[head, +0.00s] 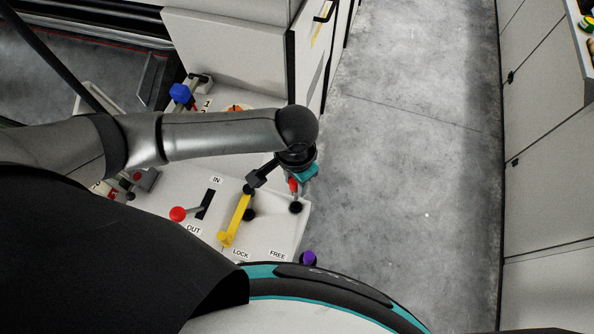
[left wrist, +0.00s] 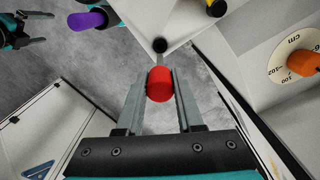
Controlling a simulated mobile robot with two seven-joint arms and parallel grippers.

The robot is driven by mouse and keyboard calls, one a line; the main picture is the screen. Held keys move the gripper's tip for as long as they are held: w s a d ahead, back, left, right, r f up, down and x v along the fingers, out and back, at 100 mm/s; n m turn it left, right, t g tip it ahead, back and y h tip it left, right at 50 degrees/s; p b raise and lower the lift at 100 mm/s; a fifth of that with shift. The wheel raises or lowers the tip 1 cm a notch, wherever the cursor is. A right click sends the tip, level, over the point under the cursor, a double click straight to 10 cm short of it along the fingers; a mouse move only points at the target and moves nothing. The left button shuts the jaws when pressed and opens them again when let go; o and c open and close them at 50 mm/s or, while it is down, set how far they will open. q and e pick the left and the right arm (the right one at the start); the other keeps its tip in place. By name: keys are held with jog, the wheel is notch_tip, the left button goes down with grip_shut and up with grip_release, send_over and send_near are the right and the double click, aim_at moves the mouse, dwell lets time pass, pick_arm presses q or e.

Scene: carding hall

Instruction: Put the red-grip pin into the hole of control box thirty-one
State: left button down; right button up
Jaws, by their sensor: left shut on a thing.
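My left gripper (head: 293,178) is shut on the red-grip pin (head: 293,186), above the near right corner of a pale panel (head: 286,234). In the left wrist view the red grip (left wrist: 160,85) sits between the two grey fingers (left wrist: 160,95). A dark round spot (head: 296,207), seemingly a hole, lies just below the pin, and also shows straight beyond the grip in the left wrist view (left wrist: 160,45). I cannot tell whether the pin's tip is in it. No number thirty-one is readable. My right gripper (left wrist: 36,28) appears open and empty in the left wrist view.
A yellow lever (head: 236,220) stands close left of the pin, by the LOCK and FREE labels. A red-knobbed lever (head: 178,214) is farther left. A purple grip (head: 308,258) shows near my base. Bare floor (head: 400,180) lies right of the panel.

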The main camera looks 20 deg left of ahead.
aim_at(296, 192)
pick_arm(q)
jog(key=shift+r+p, duration=0.15)
jog(key=shift+p, duration=0.5)
jog(key=shift+f+b, duration=1.7)
jog(key=shift+f, duration=1.35)
pick_arm(e)
jog(key=shift+w+f, duration=0.25)
jog(key=shift+f, duration=0.8)
pick_arm(q)
jog(key=shift+p, duration=1.05)
pick_arm(e)
jog(key=shift+a+r, duration=0.1)
jog(key=shift+r, duration=0.95)
jog(key=shift+r, duration=0.2)
pick_arm(q)
jog(key=shift+f+b, duration=1.65)
jog(key=shift+f, duration=1.1)
pick_arm(e)
jog(key=shift+f, duration=1.8)
pick_arm(q)
jog(key=shift+c, duration=2.3)
grip_release()
